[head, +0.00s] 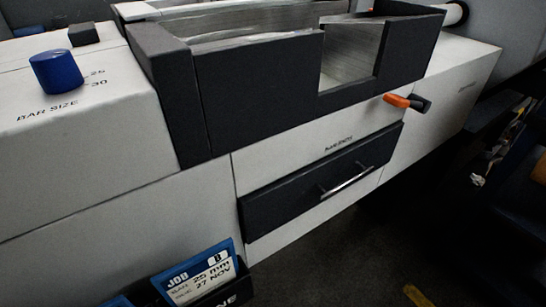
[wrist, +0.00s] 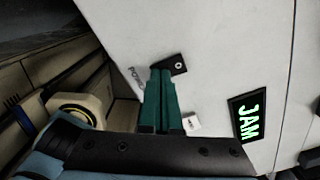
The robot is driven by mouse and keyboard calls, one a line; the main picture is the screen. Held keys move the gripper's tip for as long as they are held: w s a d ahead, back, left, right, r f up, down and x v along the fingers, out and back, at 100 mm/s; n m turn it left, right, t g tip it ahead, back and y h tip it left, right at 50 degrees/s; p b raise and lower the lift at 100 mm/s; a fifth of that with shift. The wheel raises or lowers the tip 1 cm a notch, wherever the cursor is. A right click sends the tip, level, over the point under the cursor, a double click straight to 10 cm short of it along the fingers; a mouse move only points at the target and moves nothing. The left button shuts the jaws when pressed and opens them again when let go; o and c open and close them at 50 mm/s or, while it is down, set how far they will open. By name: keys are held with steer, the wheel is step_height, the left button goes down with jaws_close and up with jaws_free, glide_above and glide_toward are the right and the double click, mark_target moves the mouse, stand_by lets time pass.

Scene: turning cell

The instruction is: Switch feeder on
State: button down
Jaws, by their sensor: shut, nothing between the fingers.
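In the wrist view, my gripper (wrist: 162,75) has green fingers pressed together with nothing between them. The fingertips are at the edge of a small black switch plate (wrist: 180,66) on a white panel (wrist: 220,50), by lettering that seems to read POWER. The fingers hide part of the plate; I cannot tell the switch position or whether they touch it. A lit green JAM sign (wrist: 248,115) is to the right. In the head view, the white machine (head: 310,150) carries a dark tray (head: 255,95) on top. My gripper is not in that view.
The head view shows a blue BAR SIZE knob (head: 57,72), an orange-tipped lever (head: 398,101), a dark drawer (head: 290,190) with a metal handle, and a blue job card (head: 205,272) in a holder. A small white block (wrist: 191,124) sits beside my fingers in the wrist view.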

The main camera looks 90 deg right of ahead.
steer(key=shift+r+p, duration=3.15)
steer(key=shift+r, duration=0.35)
